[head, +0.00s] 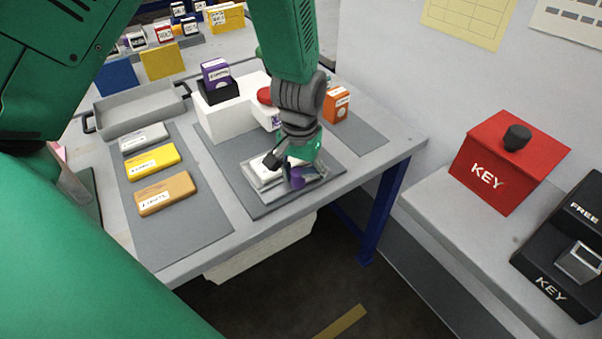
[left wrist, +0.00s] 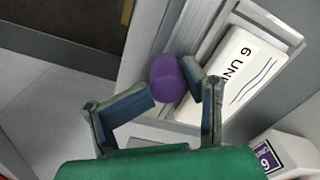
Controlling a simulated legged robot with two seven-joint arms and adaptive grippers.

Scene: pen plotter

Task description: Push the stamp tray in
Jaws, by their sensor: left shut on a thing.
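The stamp tray (head: 268,189) is a grey metal frame on a grey mat, in front of the white machine (head: 218,119). A white block with printed lettering (left wrist: 238,72) lies in the tray (left wrist: 204,42). A purple knob (head: 297,178) is at the tray's near right side; it also shows in the left wrist view (left wrist: 167,77). My left gripper (head: 285,166) comes down over the tray and is shut on the purple knob, with a fingertip on each side of it in the left wrist view (left wrist: 170,88). The gripper partly hides the tray. My right gripper is not in view.
Grey, yellow (head: 153,160) and orange (head: 166,193) blocks lie on a mat at left, below an empty grey tray (head: 140,110). An orange stamp (head: 336,104) stands behind right. A red KEY box (head: 508,160) stands on a side bench. The table's front edge is close.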

